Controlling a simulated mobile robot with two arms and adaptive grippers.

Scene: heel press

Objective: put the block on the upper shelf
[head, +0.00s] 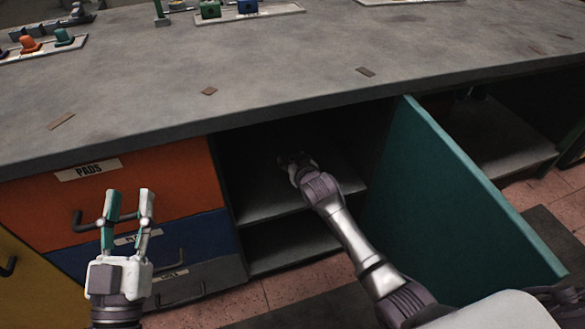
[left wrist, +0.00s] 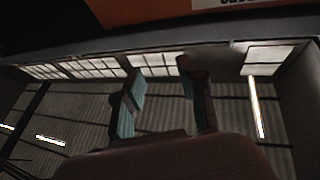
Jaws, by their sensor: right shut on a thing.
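My right gripper (head: 291,160) is reached into the dark open cabinet, above the upper shelf (head: 262,202). It is shut on the block, which is too dark and small to make out there. I cannot tell whether the block touches the shelf. A lower shelf (head: 285,245) shows below. My left gripper (head: 129,194) is open and empty in front of the drawers; its two fingers also show apart in the left wrist view (left wrist: 158,78).
The teal cabinet door (head: 455,190) stands open to the right of my right arm. Drawers, orange (head: 170,185) and blue (head: 205,235), are shut at left. The grey worktop (head: 270,60) overhangs the cabinet, with trays (head: 250,12) of small parts at its back.

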